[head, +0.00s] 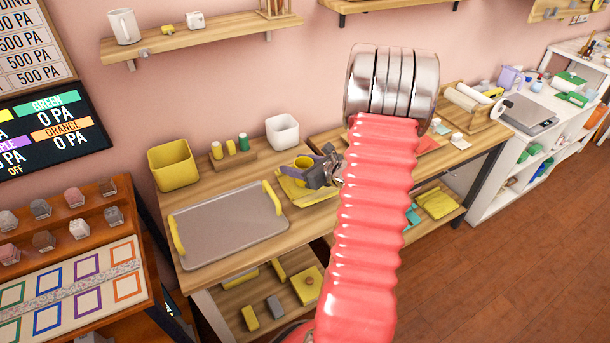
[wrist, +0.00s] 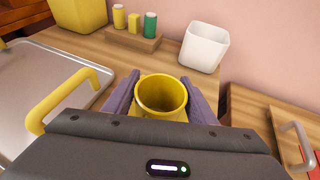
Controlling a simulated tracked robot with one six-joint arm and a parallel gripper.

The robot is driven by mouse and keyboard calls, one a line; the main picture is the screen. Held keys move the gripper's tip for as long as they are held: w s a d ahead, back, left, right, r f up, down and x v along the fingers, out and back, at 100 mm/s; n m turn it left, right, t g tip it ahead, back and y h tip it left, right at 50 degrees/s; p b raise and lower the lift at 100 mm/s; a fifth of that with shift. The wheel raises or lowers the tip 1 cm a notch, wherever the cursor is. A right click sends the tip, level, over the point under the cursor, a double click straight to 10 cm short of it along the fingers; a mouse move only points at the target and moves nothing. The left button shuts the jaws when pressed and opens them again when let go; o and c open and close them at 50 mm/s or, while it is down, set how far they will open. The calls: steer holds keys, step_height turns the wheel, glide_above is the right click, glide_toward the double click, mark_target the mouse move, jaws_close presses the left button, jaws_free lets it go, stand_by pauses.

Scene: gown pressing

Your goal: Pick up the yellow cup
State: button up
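A flat yellow piece (head: 297,194) lies under or beside the cup, partly hidden.
A grey tray (head: 225,225) with yellow handles lies left of the cup. A yellow bin (head: 173,167), a wooden block with small bottles (head: 233,159) and a white container (head: 283,132) stand along the back.

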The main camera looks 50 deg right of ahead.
steer(key=c, duration=0.8)
steer(key=shift+r, duration=5)
